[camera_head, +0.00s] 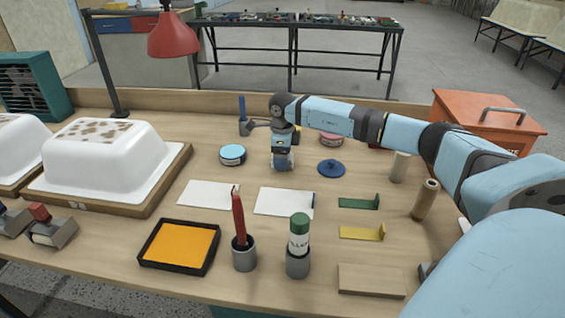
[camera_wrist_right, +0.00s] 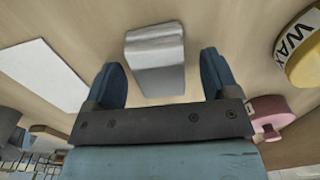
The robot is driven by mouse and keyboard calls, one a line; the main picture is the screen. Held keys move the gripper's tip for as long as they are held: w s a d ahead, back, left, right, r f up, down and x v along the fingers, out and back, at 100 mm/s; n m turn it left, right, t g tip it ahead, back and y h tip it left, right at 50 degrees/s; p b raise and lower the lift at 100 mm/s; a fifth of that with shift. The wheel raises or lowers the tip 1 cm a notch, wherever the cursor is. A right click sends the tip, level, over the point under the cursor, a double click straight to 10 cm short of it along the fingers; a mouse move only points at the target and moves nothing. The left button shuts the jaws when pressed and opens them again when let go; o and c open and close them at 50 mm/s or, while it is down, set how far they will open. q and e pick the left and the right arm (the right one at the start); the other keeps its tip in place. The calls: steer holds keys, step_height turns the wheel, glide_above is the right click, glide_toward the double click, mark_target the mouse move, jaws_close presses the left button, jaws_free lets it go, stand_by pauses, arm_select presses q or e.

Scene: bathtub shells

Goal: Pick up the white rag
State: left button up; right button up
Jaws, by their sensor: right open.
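My right gripper (camera_head: 283,160) reaches in from the right and points down over the middle of the bench. In the right wrist view its two blue fingers (camera_wrist_right: 161,76) are apart, with nothing gripped. Two flat white sheets (camera_head: 208,194) (camera_head: 284,202) lie in front of the gripper. My left gripper is not in view.
A blue-lidded tin (camera_head: 232,154) stands left of the gripper, and a blue disc (camera_head: 331,168) lies right. A red-handled tool in a cup (camera_head: 244,250) and a green-capped bottle (camera_head: 299,240) stand in front. A white tub shell (camera_head: 105,158) sits at left.

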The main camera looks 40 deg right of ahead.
steer(key=shift+f, duration=0.6)
steer(key=c, duration=1)
steer(key=shift+r, duration=0.15)
step_height(320, 180, up, 20)
steer(key=p, duration=0.2)
steer(key=shift+p, duration=0.4)
steer(key=o, duration=0.4)
steer(key=c, duration=0.3)
